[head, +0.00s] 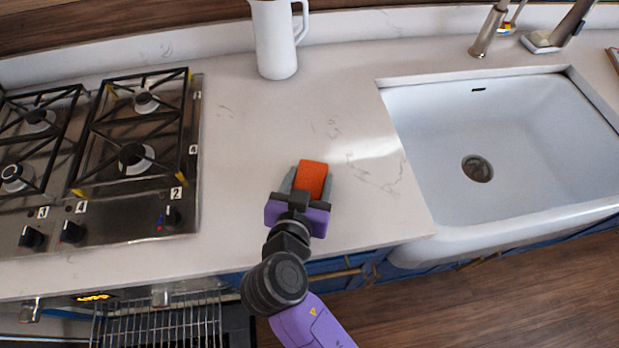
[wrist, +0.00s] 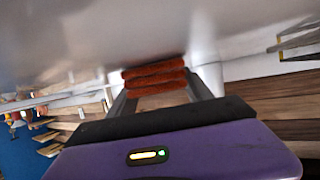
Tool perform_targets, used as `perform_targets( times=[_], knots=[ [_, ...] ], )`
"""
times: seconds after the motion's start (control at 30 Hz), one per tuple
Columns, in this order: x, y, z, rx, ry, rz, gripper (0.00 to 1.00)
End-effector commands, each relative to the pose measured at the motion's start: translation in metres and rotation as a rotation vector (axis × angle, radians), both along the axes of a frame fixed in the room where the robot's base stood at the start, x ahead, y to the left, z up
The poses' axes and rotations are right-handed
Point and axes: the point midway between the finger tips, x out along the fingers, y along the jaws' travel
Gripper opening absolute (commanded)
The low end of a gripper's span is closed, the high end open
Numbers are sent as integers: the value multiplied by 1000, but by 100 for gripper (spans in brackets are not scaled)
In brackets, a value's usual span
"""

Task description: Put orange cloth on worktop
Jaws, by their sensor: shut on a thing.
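The orange cloth (head: 311,176) is a small folded block between the fingers of my gripper (head: 312,182) in the head view. My gripper is shut on it, over the pale worktop (head: 250,130) between the hob and the sink. In the wrist view the cloth (wrist: 155,77) shows as stacked orange-brown folds between the two fingers. The worktop's pale surface (wrist: 90,35) fills the upper part of that view, close to the cloth. I cannot tell whether the cloth touches the worktop.
A gas hob (head: 120,150) lies to the left and a white sink (head: 510,140) to the right. A white jug (head: 275,40) stands at the back of the worktop. An oven rack (head: 160,318) sticks out below the front edge at left. The worktop around my gripper is clear.

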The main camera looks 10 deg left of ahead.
Motion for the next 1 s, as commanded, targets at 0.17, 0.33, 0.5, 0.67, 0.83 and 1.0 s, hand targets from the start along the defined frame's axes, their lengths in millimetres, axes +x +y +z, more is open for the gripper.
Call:
perform_targets(
  times=[0.17,0.33,0.5,0.67,0.83,1.0],
  knots=[
    [0,0,-8,-1,3,0,20],
    [-1,-1,-16,-4,7,0,20],
    [-1,-1,-17,-3,10,0,72],
    [-2,-2,-18,-4,13,0,80],
    [-2,-2,-19,-4,14,0,80],
    [-2,-1,-11,-4,14,0,80]
  ],
)
